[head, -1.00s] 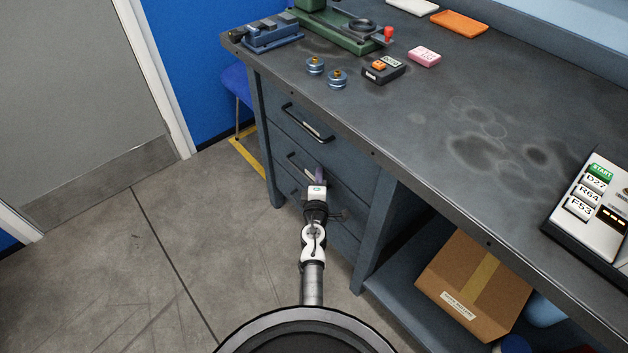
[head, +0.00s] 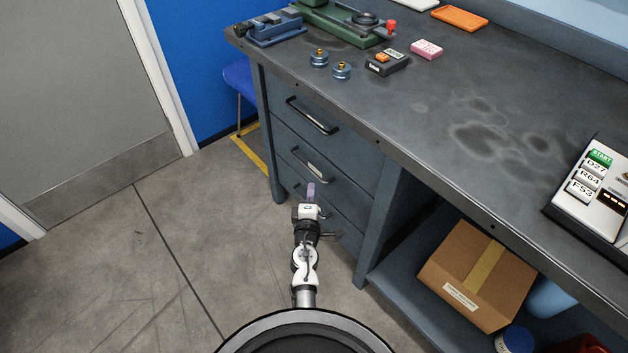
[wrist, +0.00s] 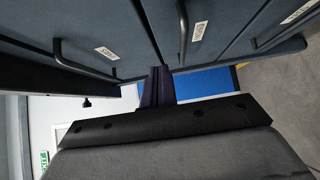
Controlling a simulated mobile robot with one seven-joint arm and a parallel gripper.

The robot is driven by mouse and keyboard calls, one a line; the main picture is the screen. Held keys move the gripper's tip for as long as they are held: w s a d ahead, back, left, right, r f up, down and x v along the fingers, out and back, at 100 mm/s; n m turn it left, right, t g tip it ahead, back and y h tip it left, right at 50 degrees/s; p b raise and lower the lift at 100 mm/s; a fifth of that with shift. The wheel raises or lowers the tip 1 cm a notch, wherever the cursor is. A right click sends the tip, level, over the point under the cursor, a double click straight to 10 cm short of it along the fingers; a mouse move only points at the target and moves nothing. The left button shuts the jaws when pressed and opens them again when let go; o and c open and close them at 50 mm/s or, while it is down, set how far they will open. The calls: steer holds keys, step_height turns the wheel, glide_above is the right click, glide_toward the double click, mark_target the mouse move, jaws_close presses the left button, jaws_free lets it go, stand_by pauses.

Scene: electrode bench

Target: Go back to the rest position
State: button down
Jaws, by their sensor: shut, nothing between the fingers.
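My gripper (head: 311,190) is at the end of my arm, low in front of the bench's drawers in the head view. Its fingers point away from me, toward the lower drawers. In the wrist view the fingers (wrist: 157,88) are together with nothing between them. They look apart from the drawer fronts, though the exact gap is hard to tell.
The grey bench (head: 470,90) has shut drawers with black handles (head: 312,116) at its left end. A cardboard box (head: 477,275) sits on the shelf below. A device with a START button (head: 595,190) stands on top. Open floor (head: 110,270) lies to the left.

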steer(key=shift+s+a+b, duration=0.15)
steer(key=shift+s+a, duration=0.05)
steer(key=shift+s, duration=0.8)
steer(key=shift+s+a+b, duration=0.15)
steer(key=shift+s, duration=0.8)
